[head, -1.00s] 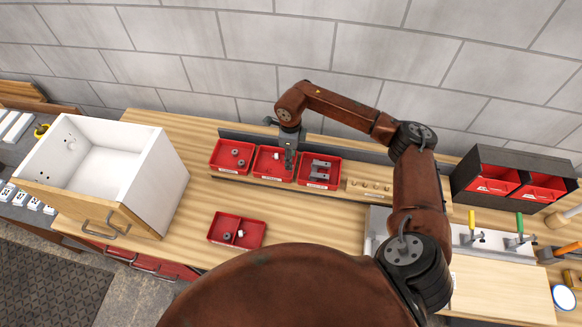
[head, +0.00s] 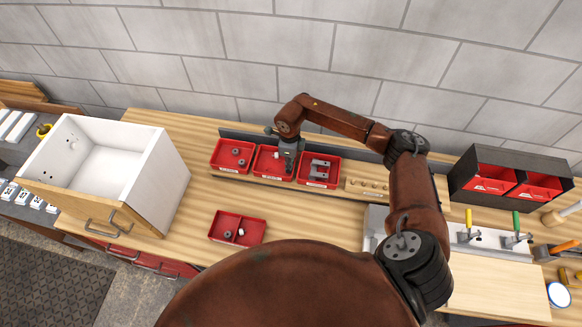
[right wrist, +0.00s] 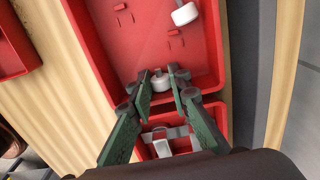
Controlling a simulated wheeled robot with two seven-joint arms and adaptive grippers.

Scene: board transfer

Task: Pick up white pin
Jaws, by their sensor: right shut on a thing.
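My right gripper (right wrist: 163,80) reaches down into the middle red bin (head: 259,171), seen in both views. Its green-sided fingers are shut on a small white pin (right wrist: 161,84) near the bin floor. Whether the pin still touches the floor cannot be told. Another white pin (right wrist: 185,13) lies farther along in the same bin in the right wrist view. In the head view the gripper (head: 289,158) hides much of the bin's contents. My left gripper is not in view.
A white open box (head: 160,190) stands at left.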

